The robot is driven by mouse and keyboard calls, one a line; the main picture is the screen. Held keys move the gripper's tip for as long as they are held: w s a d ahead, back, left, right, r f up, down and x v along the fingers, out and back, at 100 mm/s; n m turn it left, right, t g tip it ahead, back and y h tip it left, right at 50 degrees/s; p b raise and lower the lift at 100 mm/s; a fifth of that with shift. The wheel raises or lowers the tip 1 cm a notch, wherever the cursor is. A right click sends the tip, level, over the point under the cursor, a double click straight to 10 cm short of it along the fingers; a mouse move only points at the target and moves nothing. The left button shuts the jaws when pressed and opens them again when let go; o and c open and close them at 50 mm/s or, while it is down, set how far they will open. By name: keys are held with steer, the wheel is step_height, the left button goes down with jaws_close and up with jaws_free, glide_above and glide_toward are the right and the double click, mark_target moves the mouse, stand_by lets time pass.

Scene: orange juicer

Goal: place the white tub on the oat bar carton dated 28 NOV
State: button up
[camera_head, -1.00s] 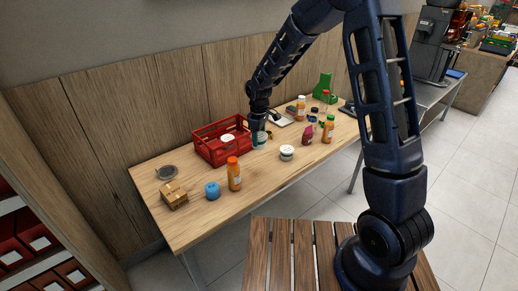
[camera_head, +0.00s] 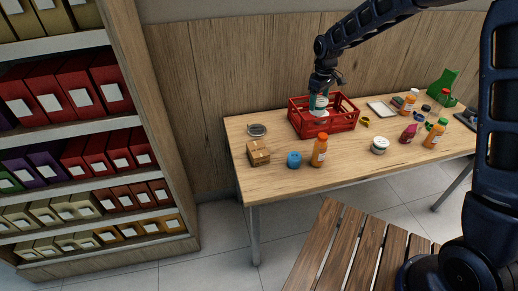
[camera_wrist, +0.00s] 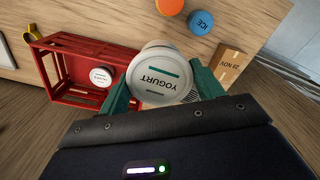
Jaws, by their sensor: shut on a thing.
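The white tub (camera_wrist: 163,75), labelled YOGURT, is held between the green fingers of my gripper (camera_wrist: 168,92). My gripper is shut on it. In the head view the tub (camera_head: 318,102) hangs in the air over the red crate, with my gripper (camera_head: 320,90) above it.
The red crate (camera_head: 345,126) holds a white-lidded jar (camera_wrist: 102,76). A blue ICE cylinder (camera_head: 294,160) and an orange bottle (camera_head: 319,151) stand right of the carton. A dark round dish (camera_head: 257,130) lies behind it. Another white-lidded jar (camera_head: 380,145) stands further right.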

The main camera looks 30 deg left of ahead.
steer(key=s+a+r, duration=0.3)
steer(key=s+a, duration=1.1)
steer(key=a, duration=0.4)
glide_above(258, 148)
steer(key=shift+n, duration=0.3)
step_height(258, 148, down, 20)
steer(key=shift+s+r, duration=0.15)
steer(key=shift+r, duration=0.05)
steer(key=shift+f, duration=0.1)
steer(key=o, duration=1.1)
step_height(258, 148, up, 12)
steer(key=shift+r, duration=0.1)
